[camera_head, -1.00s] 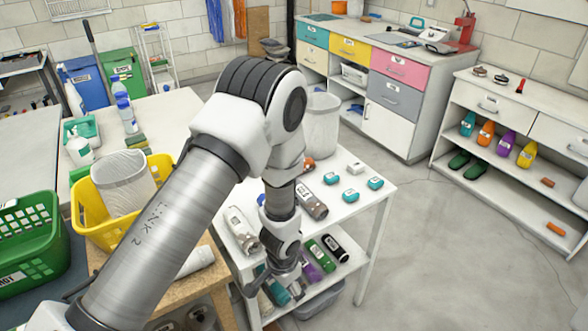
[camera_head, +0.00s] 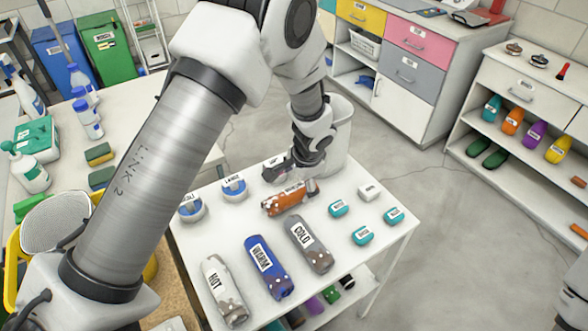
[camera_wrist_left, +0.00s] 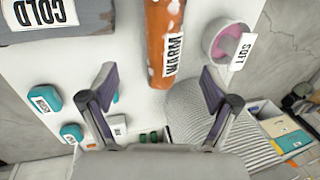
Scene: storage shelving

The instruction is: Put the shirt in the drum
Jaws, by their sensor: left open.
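My left gripper (camera_head: 284,170) is over the far side of the white table, partly hidden by my wrist. In the left wrist view (camera_wrist_left: 157,82) its fingers are apart, with nothing held between them. An orange bottle labelled WARM (camera_head: 286,200) lies just in front of it; the bottle also shows ahead of the fingers in the left wrist view (camera_wrist_left: 165,42). A whitish bin (camera_head: 338,140) stands at the table's far corner, beside my left wrist. My right gripper does not show.
Bottles labelled COLD (camera_head: 308,245) and HOT (camera_head: 224,290) and a blue bottle (camera_head: 268,268) lie on the white table (camera_head: 385,258). Small teal pieces (camera_head: 362,235) lie at its right. A shelf unit (camera_head: 520,140) stands at the right; floor between is clear.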

